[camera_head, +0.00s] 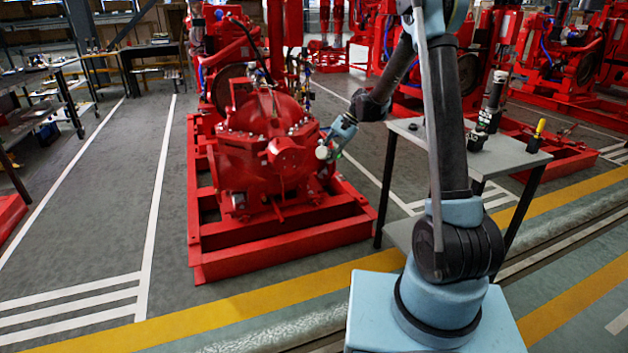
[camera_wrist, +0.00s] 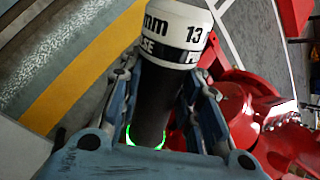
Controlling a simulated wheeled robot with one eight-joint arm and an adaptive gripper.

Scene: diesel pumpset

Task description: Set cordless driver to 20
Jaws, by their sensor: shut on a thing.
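My gripper (camera_head: 338,137) is beside the right side of the red pump. It is shut on a tool that appears to be the cordless driver (camera_wrist: 157,95). In the wrist view, the tool has a dark cylindrical body between the two blue fingers (camera_wrist: 170,105) and a glowing green ring low between them. Its white end (camera_wrist: 180,28) carries the number 13, the letters "mm" and a black band with partly hidden lettering. In the head view, only a small pale round end (camera_head: 322,152) of it shows. Any setting other than 13 is not visible.
The red pump (camera_head: 268,150) stands on a red skid (camera_head: 290,245), close to my gripper. A grey table (camera_head: 440,145) at the right holds a tall dark tool (camera_head: 495,92), a small dark item (camera_head: 478,138) and a yellow-handled tool (camera_head: 537,135).

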